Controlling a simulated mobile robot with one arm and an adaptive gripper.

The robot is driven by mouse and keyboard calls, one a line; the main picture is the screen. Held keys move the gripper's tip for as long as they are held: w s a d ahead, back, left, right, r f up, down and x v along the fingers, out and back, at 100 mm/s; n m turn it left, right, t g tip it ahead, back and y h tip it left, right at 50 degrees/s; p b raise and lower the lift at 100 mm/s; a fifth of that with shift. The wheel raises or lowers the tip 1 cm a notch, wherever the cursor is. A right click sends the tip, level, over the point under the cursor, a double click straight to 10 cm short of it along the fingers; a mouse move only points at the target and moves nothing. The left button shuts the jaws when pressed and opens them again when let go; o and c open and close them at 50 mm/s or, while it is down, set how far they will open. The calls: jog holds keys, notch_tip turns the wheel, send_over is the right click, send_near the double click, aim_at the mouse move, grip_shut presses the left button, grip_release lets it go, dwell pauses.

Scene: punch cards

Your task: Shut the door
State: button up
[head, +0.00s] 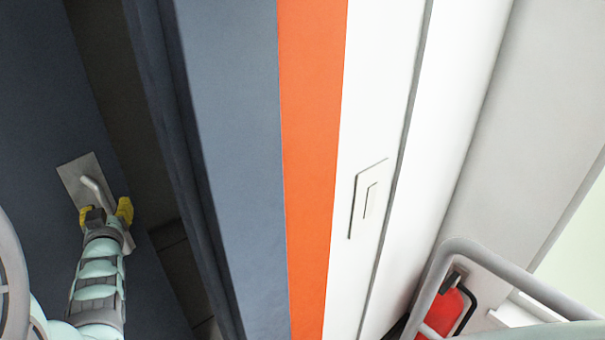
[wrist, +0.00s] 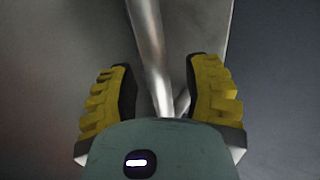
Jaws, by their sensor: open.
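The door (head: 35,110) is a dark blue panel at the left of the head view. It carries a metal plate (head: 72,180) with a pale bar handle (head: 97,190). In the wrist view, the silver handle (wrist: 148,40) runs down between the yellow fingers, in front of the plate (wrist: 205,25). My gripper (head: 105,211) is at the handle, with one finger on each side. It is open in the wrist view (wrist: 160,85), with gaps beside the bar. The handle's lower end is hidden behind my gripper.
A dark brownish strip (head: 125,110) lies between the door's right edge and the blue-grey wall (head: 240,150). An orange stripe (head: 308,150) and white panels (head: 385,130) stand further right. A grey rail (head: 490,262) and a red object (head: 445,312) are at lower right.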

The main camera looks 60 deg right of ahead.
grip_shut()
dwell(0.4)
jog(key=shift+s, duration=0.1)
